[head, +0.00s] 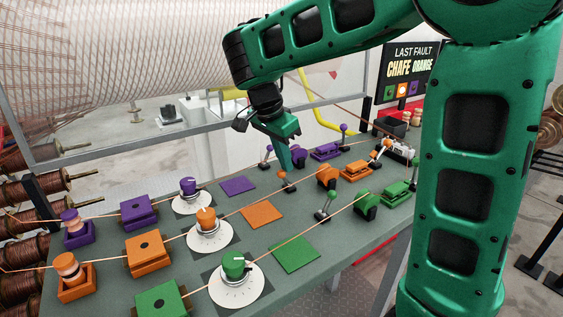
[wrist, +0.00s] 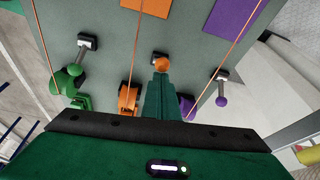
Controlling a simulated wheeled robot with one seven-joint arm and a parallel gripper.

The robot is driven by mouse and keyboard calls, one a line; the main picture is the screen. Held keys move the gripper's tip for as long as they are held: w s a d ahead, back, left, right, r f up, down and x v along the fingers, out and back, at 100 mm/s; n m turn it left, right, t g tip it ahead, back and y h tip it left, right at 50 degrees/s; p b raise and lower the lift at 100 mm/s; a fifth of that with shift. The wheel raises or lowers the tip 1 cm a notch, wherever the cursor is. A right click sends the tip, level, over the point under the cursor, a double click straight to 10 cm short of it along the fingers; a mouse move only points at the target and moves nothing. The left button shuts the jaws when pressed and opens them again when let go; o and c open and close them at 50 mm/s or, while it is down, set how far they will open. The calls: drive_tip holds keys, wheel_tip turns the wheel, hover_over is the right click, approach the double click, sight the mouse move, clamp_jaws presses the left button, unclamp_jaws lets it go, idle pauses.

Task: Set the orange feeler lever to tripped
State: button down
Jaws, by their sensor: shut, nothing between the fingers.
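The orange feeler lever (head: 282,175) stands on the grey-green bench in the middle row, with a small orange ball on a short stalk. Its ball (wrist: 162,64) also shows in the wrist view, close to a dark and pale base. My gripper (head: 284,166) points down with its fingers shut and empty, right at the lever's ball. In the wrist view my gripper (wrist: 161,74) ends just beside the ball. I cannot tell whether they touch. The fingers hide part of the lever's stalk.
A green lever (wrist: 74,70) and a purple lever (wrist: 222,101) stand on either side. An orange wheel block (head: 327,176) is close by on the right. Orange thread (wrist: 138,60) runs near my fingers. A fault sign (head: 410,68) reads "CHAFE ORANGE".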

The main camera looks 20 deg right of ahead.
drive_tip(key=shift+s+a+f+n, duration=0.1)
drive_tip(key=shift+a+f+n, duration=0.1)
drive_tip(key=shift+a, duration=0.25)
drive_tip(key=shift+s+a+f+n, duration=0.1)
drive_tip(key=shift+a+f, duration=0.05)
drive_tip(key=shift+a, duration=0.3)
drive_tip(key=w+d+r, duration=0.1)
drive_tip(key=d+r, duration=0.2)
drive_tip(key=d, duration=0.1)
drive_tip(key=s+a+r, duration=0.1)
drive_tip(key=a+r, duration=0.4)
drive_tip(key=a, duration=0.2)
drive_tip(key=shift+a+r, duration=0.15)
drive_tip(key=shift+r, duration=0.15)
